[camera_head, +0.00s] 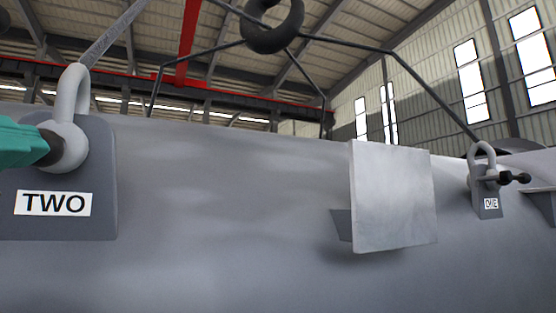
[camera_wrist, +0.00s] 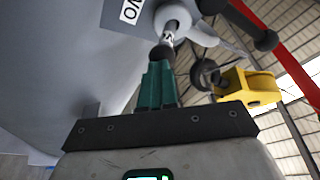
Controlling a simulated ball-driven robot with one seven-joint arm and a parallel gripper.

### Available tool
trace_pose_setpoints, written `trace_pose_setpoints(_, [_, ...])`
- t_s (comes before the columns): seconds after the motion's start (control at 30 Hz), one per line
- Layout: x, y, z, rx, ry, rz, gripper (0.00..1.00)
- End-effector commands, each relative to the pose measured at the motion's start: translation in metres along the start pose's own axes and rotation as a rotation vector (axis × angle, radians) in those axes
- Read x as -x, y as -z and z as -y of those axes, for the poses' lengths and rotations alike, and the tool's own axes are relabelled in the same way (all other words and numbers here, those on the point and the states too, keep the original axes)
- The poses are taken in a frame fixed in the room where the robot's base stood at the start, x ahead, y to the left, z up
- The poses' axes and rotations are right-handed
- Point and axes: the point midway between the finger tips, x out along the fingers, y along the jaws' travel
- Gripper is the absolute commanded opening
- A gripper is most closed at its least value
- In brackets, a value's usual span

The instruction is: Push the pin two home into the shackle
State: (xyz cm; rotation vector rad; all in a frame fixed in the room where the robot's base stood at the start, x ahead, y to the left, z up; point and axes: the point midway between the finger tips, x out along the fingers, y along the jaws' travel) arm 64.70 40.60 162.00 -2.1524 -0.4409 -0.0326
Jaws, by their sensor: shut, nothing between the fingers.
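Shackle two (camera_head: 72,135) is a grey bow on the plate marked TWO (camera_head: 100,200), at the left of the head view. A sling leg rises from its top. My gripper (camera_head: 40,145), teal and shut, reaches in from the left edge. Its tips are at the dark head of pin two (camera_head: 52,147), in front of the shackle's eye. In the wrist view my gripper (camera_wrist: 158,72) is shut, its tips at or very near the round black pin head (camera_wrist: 162,53). A short bright length of shank shows between head and shackle eye (camera_wrist: 174,18). Whether the tips touch cannot be told.
The large grey shell (camera_head: 220,220) fills the lower view. A pale square plate (camera_head: 393,197) stands out from it. Shackle one (camera_head: 482,165) with its black pin (camera_head: 510,178) is far right. Sling legs meet a dark ring (camera_head: 272,25). A yellow block (camera_wrist: 248,88) hangs behind.

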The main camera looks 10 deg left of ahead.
Motion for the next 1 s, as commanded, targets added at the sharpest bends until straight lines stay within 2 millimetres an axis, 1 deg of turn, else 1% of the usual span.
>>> trace_pose_setpoints(0.03, [-0.003, -0.002, -0.001, 0.002, -0.003, 0.004, 0.00])
trace_pose_setpoints(0.17, [-0.006, -0.003, -0.002, 0.003, -0.005, 0.005, 0.00])
trace_pose_setpoints(0.37, [-0.002, -0.002, -0.003, 0.002, -0.005, 0.006, 0.00])
trace_pose_setpoints(0.6, [0.018, 0.004, -0.002, 0.001, -0.004, 0.004, 0.00])
trace_pose_setpoints(0.87, [0.031, 0.006, -0.002, 0.001, -0.003, 0.003, 0.00])
trace_pose_setpoints(0.97, [0.044, 0.005, -0.003, -0.001, 0.000, 0.003, 0.00])
trace_pose_setpoints(1.0, [0.051, 0.005, -0.003, -0.002, -0.001, 0.003, 0.00])
